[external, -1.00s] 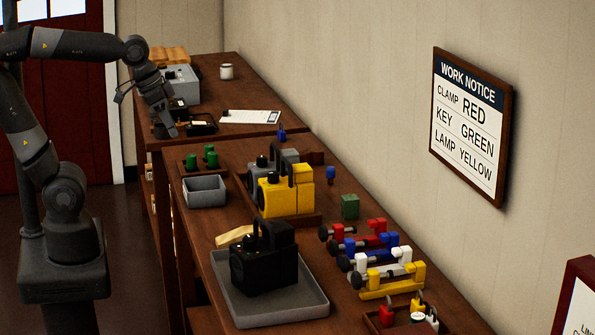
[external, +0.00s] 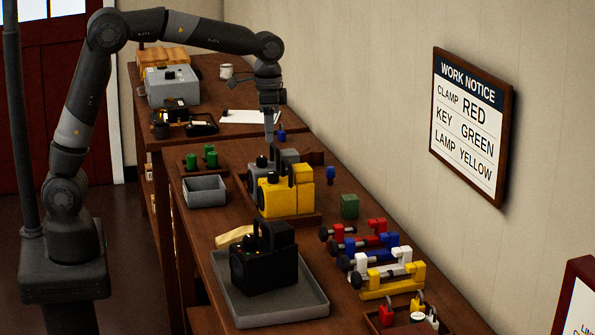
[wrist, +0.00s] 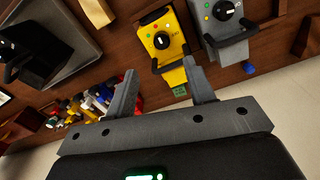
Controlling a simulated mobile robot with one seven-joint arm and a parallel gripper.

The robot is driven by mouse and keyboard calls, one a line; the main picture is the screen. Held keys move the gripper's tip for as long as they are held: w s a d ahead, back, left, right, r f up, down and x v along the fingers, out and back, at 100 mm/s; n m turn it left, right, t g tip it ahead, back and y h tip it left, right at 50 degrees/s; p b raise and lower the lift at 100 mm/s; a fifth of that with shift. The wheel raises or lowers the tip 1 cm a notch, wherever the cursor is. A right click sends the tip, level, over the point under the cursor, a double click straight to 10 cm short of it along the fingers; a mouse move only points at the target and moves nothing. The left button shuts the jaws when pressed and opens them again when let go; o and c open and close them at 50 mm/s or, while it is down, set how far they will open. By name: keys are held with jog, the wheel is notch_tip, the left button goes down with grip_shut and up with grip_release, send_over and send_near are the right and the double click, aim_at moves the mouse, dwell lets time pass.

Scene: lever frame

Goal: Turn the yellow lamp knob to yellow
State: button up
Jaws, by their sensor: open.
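The yellow lamp (external: 302,197) stands on the bench with a black handle on it. In the wrist view, the yellow lamp (wrist: 175,72) shows a round black knob (wrist: 162,40) with a white pointer mark. Small coloured dots sit around the knob; which dot the pointer faces is too small to tell. My gripper (external: 269,138) points down above the lamps, nearer the grey one, apart from the knob. In the wrist view my gripper (wrist: 165,82) is open and empty, its two fingers spread below the yellow lamp in the picture.
A grey lamp (wrist: 238,50) with a similar knob stands close beside the yellow one. A black lamp (external: 265,262) sits in a grey tray (external: 312,306). Coloured clamps (external: 385,278) and a green block (external: 349,206) lie right. A wall notice (external: 468,130) reads LAMP YELLOW.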

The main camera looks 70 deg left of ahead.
aim_at(273, 172)
jog(key=f, duration=0.7)
jog(key=w+f, duration=0.1)
jog(key=f, duration=0.3)
jog(key=shift+f, duration=0.2)
jog(key=shift+c, duration=0.3)
jog(key=c, duration=0.9)
